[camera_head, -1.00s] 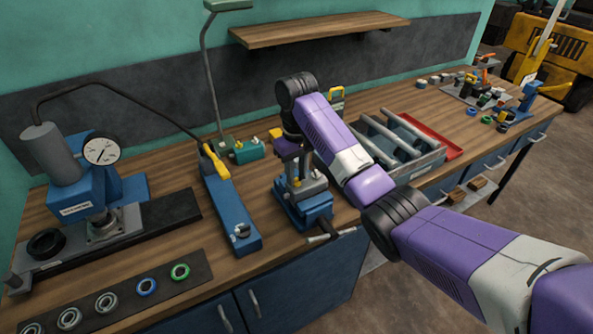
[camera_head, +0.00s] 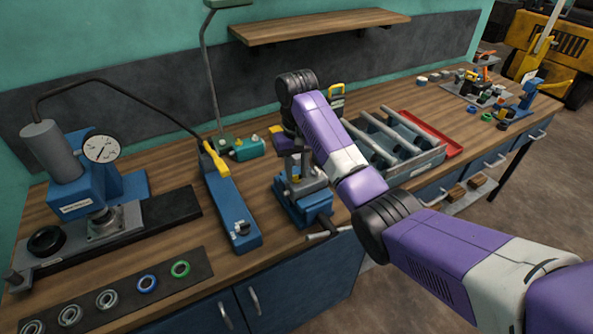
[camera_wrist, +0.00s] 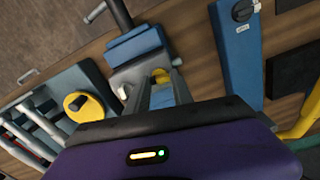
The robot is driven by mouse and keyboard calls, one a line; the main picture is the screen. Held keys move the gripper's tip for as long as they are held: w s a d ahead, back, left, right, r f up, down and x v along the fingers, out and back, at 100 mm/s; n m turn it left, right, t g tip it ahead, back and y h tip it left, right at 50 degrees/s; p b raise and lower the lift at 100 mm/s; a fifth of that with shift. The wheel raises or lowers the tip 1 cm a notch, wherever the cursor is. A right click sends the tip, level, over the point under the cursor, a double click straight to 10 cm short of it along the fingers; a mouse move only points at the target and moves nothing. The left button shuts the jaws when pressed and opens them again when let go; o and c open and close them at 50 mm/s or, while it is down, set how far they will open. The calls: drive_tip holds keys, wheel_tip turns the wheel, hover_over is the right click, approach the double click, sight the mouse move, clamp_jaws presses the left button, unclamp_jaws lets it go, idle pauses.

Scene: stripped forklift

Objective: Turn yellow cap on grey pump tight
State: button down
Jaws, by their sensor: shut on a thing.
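The grey pump (camera_head: 311,184) sits in the blue bench vise (camera_head: 303,208) at the bench's front edge. It also shows in the wrist view (camera_wrist: 130,74). The yellow cap (camera_wrist: 160,75) is on the pump and lies between my fingertips in the wrist view. In the head view it is small and mostly hidden by my fingers. My gripper (camera_head: 293,172) points down over the pump and is shut on the cap (camera_head: 295,178). The fingers (camera_wrist: 161,84) stand on both sides of the cap. The cap's seating and threads are hidden.
A blue torque tool with a yellow handle (camera_head: 230,205) lies left of the vise. A grey tray with rods (camera_head: 410,160) and a red tray (camera_head: 432,133) are close on the right. A gauge press (camera_head: 85,180) stands far left. A small green box (camera_head: 249,148) is behind.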

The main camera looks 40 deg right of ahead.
sight(297, 175)
drive_tip(key=c, duration=1.1)
unclamp_jaws()
drive_tip(key=shift+r, duration=0.2)
drive_tip(key=shift+w+d+r, duration=0.1)
drive_tip(key=shift+w+r, duration=0.05)
drive_tip(key=shift+r, duration=3.6)
